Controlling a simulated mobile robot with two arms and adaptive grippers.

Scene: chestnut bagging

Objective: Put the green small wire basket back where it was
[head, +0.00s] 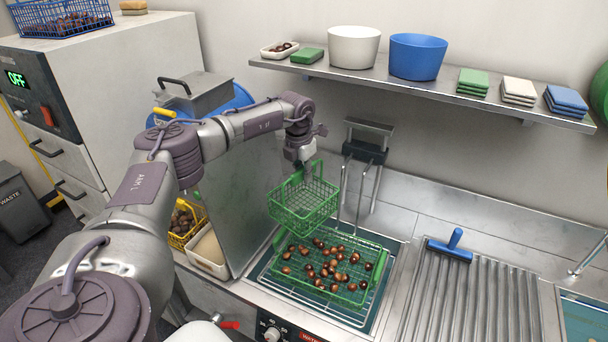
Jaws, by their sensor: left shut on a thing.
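The green small wire basket (303,205) hangs from my left gripper (300,165), which is shut on it near its upper rim. The basket is in the air, above and a little behind the left part of a larger green wire basket. No chestnuts can be made out inside the small one. The larger green basket (376,285) sits over the teal-lined basin (365,318) and holds several brown chestnuts. My right gripper is not in view.
A metal hanger bracket (366,150) stands on the wall behind. A ribbed drainboard (470,300) with a blue squeegee (452,247) lies to the right. A yellow basket (184,224) and a pale tray (208,252) stand left. A shelf (420,88) with bowls and cloths runs above.

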